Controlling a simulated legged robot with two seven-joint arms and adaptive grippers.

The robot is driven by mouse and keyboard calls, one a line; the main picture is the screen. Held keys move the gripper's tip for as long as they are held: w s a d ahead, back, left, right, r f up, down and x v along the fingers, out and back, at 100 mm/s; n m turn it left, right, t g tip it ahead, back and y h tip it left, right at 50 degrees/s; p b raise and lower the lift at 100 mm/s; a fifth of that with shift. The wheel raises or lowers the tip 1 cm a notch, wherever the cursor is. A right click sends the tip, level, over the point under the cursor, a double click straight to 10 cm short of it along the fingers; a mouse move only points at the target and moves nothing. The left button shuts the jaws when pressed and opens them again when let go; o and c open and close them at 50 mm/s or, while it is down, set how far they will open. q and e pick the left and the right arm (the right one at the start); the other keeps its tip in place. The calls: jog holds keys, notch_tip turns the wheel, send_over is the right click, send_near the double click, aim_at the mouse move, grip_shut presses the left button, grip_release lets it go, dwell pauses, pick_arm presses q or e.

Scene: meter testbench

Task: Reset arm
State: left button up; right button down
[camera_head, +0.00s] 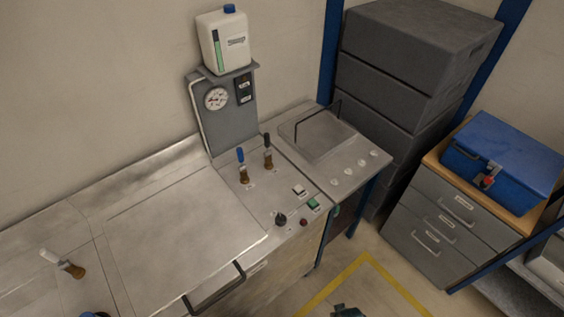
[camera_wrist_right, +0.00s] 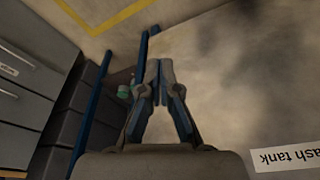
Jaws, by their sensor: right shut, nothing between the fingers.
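My right gripper (camera_wrist_right: 159,68) shows in the right wrist view, with its fingers together and nothing between them. It hangs over floor and beside a bench side that carries a label (camera_wrist_right: 287,159) reading "ash tank", cut off at the edge. In the head view a small dark part at the bottom edge (camera_head: 348,311) seems to be the tip of my right gripper, apart from the bench. My left gripper is not in view.
The metal testbench (camera_head: 180,230) has a blue-handled valve (camera_head: 242,165), a black-handled valve (camera_head: 267,150), a gauge (camera_head: 216,98) and a front bar handle (camera_head: 215,290). A drawer cabinet (camera_head: 430,245) bears a blue toolbox (camera_head: 505,155). Grey crates (camera_head: 400,60) stand behind. Floor between is clear.

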jog(key=s+f+g+b, duration=0.1)
jog(key=s+f, duration=0.3)
jog(key=f, duration=0.5)
jog(key=s+f+b, duration=0.1)
jog(key=s+f, duration=0.2)
jog(key=f, duration=0.6)
jog(key=s+d+f+b, duration=0.2)
jog(key=s+d+f, duration=0.1)
jog(key=s+f, duration=0.8)
jog(key=shift+s+g, duration=0.4)
jog(key=shift+s, duration=0.85)
